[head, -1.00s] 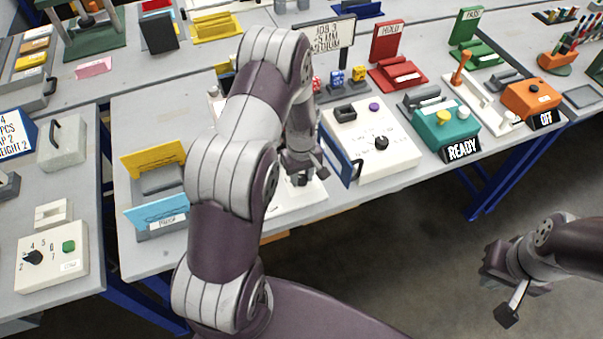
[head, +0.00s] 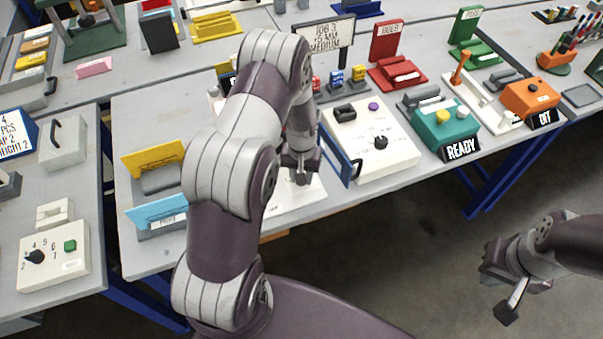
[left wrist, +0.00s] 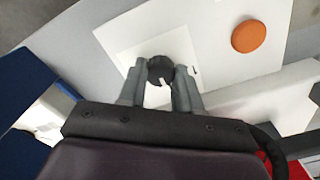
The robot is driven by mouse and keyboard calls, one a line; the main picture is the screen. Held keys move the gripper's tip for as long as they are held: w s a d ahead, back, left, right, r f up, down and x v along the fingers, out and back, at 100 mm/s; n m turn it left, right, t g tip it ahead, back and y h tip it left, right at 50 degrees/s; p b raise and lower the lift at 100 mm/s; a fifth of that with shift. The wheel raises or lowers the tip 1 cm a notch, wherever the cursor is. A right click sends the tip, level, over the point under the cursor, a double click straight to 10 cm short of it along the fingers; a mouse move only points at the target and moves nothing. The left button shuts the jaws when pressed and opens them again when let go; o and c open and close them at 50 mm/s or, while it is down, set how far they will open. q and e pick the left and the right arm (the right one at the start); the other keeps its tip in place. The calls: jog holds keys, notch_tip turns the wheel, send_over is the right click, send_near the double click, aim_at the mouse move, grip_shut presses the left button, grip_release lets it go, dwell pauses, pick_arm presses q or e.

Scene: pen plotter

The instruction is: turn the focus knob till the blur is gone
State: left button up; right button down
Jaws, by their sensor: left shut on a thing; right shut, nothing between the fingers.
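The black focus knob (left wrist: 160,68) shows in the left wrist view, with a white pointer line, on a white panel (left wrist: 125,38). My left gripper (left wrist: 161,76) is shut on it, one grey finger on each side. In the head view my left gripper (head: 302,176) points down over the white unit (head: 298,200) at the bench's front edge, and my left arm hides much of that unit. I cannot make out the blur itself in either view. My right gripper (head: 508,296) is shut and empty, over the floor at the right.
An orange round button (left wrist: 249,36) sits beside the knob. A blue-edged upright plate (head: 336,156) stands just right of my left gripper. Another white box with a black knob (head: 380,142) and a teal box marked READY (head: 446,124) stand further right. The floor in front is clear.

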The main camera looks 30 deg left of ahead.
pick_arm(q)
jog(key=shift+w+r, duration=0.1)
dwell(0.3)
jog(key=o, duration=1)
jog(key=shift+o, duration=0.2)
notch_tip(320, 180, up, 13)
jog(key=shift+f+b, duration=0.2)
jog(key=shift+b, duration=0.2)
jog(key=s+d+r+m, duration=0.1)
jog(key=s+d, duration=0.1)
jog(key=s, duration=0.2)
jog(key=s+d+r+m+t, duration=0.1)
jog(key=s+d+r, duration=0.1)
jog(key=s, duration=0.3)
jog(key=s+d+r+m, duration=0.1)
jog(key=s+d+r, duration=0.1)
jog(key=s+d, duration=0.2)
jog(key=shift+s+d, duration=0.15)
jog(key=shift+s, duration=0.5)
jog(key=shift+s+r, duration=0.1)
